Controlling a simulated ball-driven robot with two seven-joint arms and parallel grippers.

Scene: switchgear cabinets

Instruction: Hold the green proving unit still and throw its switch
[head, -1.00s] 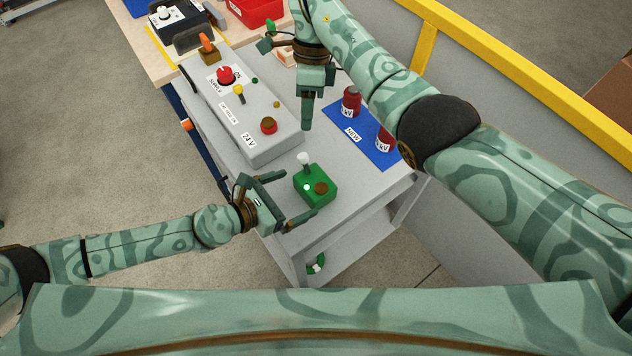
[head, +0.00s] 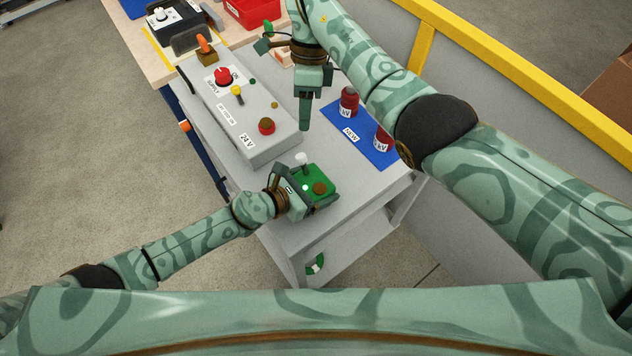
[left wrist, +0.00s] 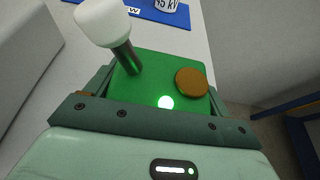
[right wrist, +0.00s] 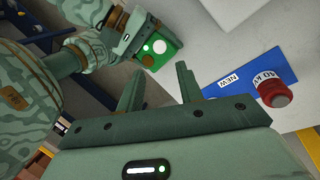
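The green proving unit (head: 322,178) stands on the grey bench top. It has a white-capped switch lever (head: 301,159), a brown round button (head: 320,188) and a lit white-green lamp. My left gripper (head: 312,190) has a finger along each of two opposite sides of the unit, with no clear gap in the left wrist view (left wrist: 158,85). There the lever (left wrist: 104,22) leans up and left. My right gripper (head: 305,125) points down above the bench, behind the unit and apart from it. In the right wrist view its fingers (right wrist: 160,88) are apart with nothing between them.
A grey 24 V panel (head: 240,110) with a red knob and buttons lies left of the unit. A blue mat (head: 355,140) marked NEW holds two red kV-labelled cylinders (head: 349,101) to the right. A yellow rail (head: 500,85) runs beyond. Bare bench lies around the unit.

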